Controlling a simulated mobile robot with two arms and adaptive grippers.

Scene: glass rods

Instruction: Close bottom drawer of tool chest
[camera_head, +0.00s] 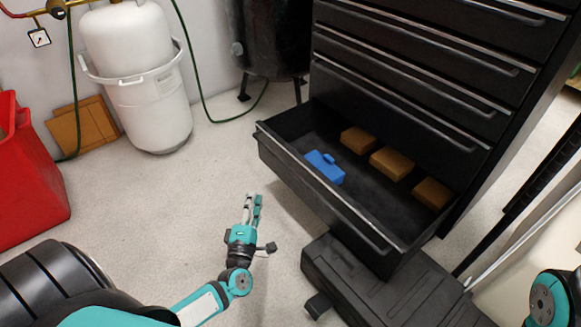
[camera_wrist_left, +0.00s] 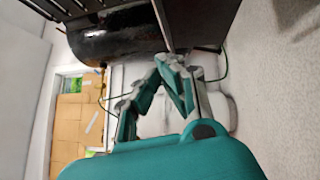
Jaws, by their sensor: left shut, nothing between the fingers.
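The black tool chest (camera_head: 400,75) stands at the upper right in the head view, with its upper drawers shut. Its bottom drawer (camera_head: 345,212) is pulled out toward me, with a long metal handle along its front. My right gripper is out of view; only part of my right arm shows at the lower right.
A black case (camera_head: 375,285) lies on the floor below the drawer's right end. A white tank (camera_head: 137,75) stands at the back left and a red bin (camera_head: 25,175) at the left. A dark cylinder (camera_head: 275,35) stands behind. The floor left of the drawer is clear.

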